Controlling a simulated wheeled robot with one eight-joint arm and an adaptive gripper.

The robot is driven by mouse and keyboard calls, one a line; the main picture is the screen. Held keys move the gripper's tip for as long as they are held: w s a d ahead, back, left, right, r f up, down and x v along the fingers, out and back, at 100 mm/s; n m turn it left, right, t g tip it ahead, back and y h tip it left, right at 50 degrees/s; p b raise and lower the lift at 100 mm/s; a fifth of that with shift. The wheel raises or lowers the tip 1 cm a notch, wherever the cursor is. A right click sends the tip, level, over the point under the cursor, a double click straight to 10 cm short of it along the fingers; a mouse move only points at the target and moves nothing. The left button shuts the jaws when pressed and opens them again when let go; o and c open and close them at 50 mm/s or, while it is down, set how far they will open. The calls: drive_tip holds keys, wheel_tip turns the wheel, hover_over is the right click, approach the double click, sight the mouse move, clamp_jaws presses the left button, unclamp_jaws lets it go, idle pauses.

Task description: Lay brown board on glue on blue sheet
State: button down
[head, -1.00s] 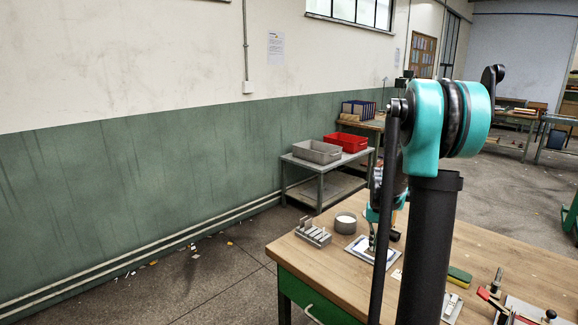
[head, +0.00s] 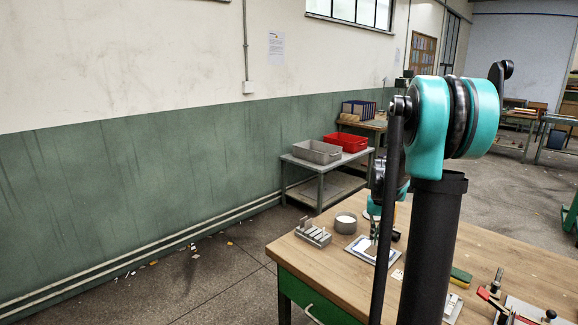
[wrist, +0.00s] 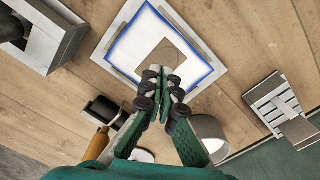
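The blue sheet (wrist: 203,81) lies on a pale grey plate (wrist: 223,70) on the wooden table, its blue showing as a border around a white area (wrist: 138,46). The brown board (wrist: 168,52) is a small tan-grey rectangle over the middle of that white area, roughly square to the sheet. My gripper (wrist: 164,79) is at the board's near edge, pointing down, with its fingertips close together. The fingertips hide that edge, so I cannot tell whether they touch the board. In the head view, my gripper (head: 374,231) is above the plate (head: 361,250).
A grey slotted block (wrist: 280,105) and a round container (wrist: 208,128) stand to the right in the wrist view. A dark roller with a wooden handle (wrist: 102,112) is at lower left, a grey holder (wrist: 62,35) at upper left. Bare tabletop lies between them.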

drive_tip(key=shift+r, duration=2.2)
